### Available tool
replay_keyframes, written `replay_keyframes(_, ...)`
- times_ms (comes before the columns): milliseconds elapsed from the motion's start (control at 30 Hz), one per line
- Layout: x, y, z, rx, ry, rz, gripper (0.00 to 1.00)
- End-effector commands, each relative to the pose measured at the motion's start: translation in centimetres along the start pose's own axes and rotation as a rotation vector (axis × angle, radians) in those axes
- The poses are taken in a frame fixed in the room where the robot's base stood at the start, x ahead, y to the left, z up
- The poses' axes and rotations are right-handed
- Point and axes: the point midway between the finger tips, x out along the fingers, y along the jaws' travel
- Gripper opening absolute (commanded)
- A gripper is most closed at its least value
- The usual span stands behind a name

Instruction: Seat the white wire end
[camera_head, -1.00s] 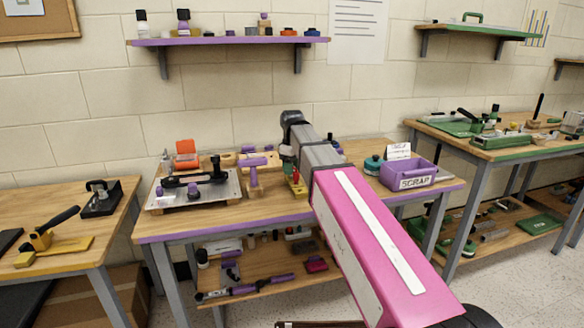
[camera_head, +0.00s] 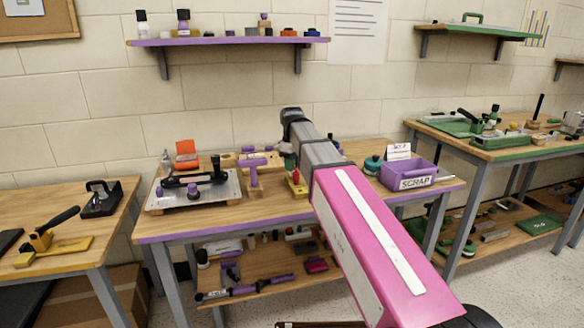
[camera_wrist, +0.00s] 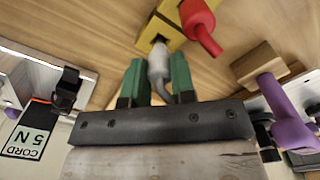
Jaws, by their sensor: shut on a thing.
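In the wrist view the white wire end (camera_wrist: 159,62) is a pale plug with a grey wire curving back from it. My gripper (camera_wrist: 157,72) has green fingers on both sides of the plug and is shut on it. The plug's front points at a dark hole in a yellow block (camera_wrist: 149,33). Its tip is at or very near the hole; I cannot tell if it is inside. A red wire end (camera_wrist: 202,27) is at the same block, beside the white one. In the head view the yellow block (camera_head: 297,188) stands on the purple-edged bench, and my arm partly hides it.
A metal plate with a black lever clamp (camera_head: 196,178) is to the left. A wooden piece with a purple handle (camera_head: 254,172) stands close to the block. A purple scrap bin (camera_head: 409,174) is at right. Bare bench top (camera_head: 215,217) lies in front.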

Motion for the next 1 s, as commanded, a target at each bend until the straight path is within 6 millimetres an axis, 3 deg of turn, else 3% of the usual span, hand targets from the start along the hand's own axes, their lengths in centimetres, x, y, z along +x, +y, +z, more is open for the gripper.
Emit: replay_keyframes(1000, -4.9, 0.0, 0.0, 0.000, 0.000, 0.000, 0.00)
